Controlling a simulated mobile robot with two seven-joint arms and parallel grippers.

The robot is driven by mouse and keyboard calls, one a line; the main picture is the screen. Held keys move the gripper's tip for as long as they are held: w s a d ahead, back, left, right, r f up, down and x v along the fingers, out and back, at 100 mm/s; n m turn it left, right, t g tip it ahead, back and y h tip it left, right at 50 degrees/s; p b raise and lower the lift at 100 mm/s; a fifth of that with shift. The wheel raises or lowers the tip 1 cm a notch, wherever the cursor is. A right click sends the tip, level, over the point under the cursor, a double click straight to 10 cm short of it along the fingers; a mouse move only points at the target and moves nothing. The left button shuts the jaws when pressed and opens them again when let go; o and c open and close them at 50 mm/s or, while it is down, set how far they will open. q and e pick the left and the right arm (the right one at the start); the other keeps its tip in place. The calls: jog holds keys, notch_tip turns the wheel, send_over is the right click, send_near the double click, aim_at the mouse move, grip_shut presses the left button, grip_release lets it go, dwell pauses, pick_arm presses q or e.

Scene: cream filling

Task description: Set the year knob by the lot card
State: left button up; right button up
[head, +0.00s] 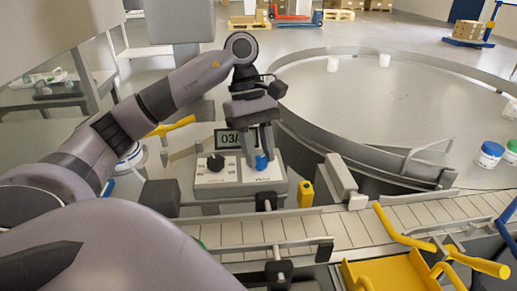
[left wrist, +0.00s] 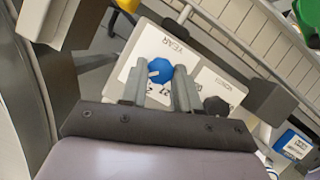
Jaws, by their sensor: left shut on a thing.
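The blue year knob (head: 262,163) sits on the right part of the pale control box's top (head: 232,180). My left gripper (head: 260,158) points down at it and is shut on it, one finger on each side. In the left wrist view the blue knob (left wrist: 160,71) shows between the two fingers (left wrist: 158,88), by the printed word YEAR. A black knob (head: 216,162) stands to its left in the head view, apart from the fingers. The display (head: 228,139) behind reads "03/"; the gripper hides the rest. I cannot make out a lot card. My right gripper is out of view.
A slatted conveyor (head: 370,226) with metal rails runs in front of the box. A yellow block (head: 306,194) stands right of the box. Yellow bars fill the front right.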

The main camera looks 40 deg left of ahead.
pick_arm(q)
jog(key=o, duration=1)
jog(key=shift+o, duration=0.2)
jog(key=shift+w+a+r, duration=0.1)
jog(key=shift+a+r, duration=0.05)
jog(key=shift+r, duration=0.2)
jog(key=p+v, duration=0.1)
jog(key=v, duration=0.5)
jog(key=shift+r+p, duration=0.25)
jog(key=shift+p, duration=0.15)
